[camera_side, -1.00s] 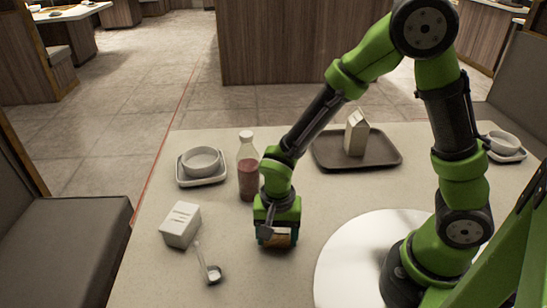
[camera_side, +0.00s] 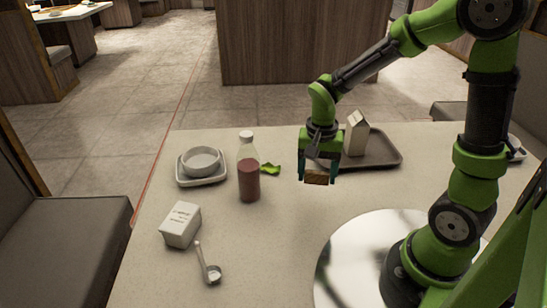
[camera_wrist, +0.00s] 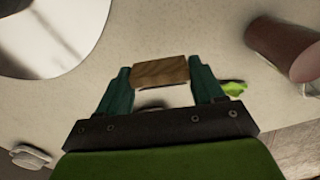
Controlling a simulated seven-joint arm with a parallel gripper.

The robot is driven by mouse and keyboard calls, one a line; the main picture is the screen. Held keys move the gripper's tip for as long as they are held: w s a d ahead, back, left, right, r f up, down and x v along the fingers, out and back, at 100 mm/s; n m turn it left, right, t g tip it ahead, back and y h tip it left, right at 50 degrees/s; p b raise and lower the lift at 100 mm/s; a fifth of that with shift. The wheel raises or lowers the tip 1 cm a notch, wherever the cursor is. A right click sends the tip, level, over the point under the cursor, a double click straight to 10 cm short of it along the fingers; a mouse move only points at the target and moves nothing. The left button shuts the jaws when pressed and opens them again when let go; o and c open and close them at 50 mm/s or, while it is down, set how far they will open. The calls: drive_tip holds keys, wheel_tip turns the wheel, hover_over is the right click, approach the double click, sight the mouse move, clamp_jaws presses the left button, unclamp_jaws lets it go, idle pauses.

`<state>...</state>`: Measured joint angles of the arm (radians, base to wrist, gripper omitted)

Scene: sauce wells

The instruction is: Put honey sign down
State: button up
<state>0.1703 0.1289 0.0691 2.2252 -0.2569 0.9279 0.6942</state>
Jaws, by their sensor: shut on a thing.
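My gripper (camera_side: 318,172) is shut on the honey sign (camera_side: 318,178), a small block with a brown wood-grain face. It is held above the table, in front of the dark tray's left end in the side view. In the wrist view the sign (camera_wrist: 160,72) sits between the two teal fingertips (camera_wrist: 160,84), with a whitish part showing beneath the wood. No lettering on it can be read. The fingers hide its sides.
A bottle of red sauce (camera_side: 249,180) stands left of my gripper, with a small green piece (camera_side: 271,169) beside it. A dark tray (camera_side: 385,152) holds a carton (camera_side: 356,135). A bowl (camera_side: 200,160), white box (camera_side: 181,225) and spoon (camera_side: 207,265) lie left. The table's middle is clear.

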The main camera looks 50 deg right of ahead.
sight(319, 204)
drive_tip(key=shift+s+d+f+n, duration=0.1)
drive_tip(key=shift+s+d+n, duration=0.1)
drive_tip(key=shift+d, duration=0.25)
drive_tip(key=shift+s+d+f+n, duration=0.1)
drive_tip(key=shift+d+n, duration=0.1)
drive_tip(key=shift+d, duration=0.25)
drive_tip(key=shift+f+n, duration=0.2)
drive_tip(key=shift+n, duration=0.6)
drive_tip(key=shift+f, duration=3.85)
drive_tip(key=shift+f, duration=0.15)
drive_tip(key=o, duration=1)
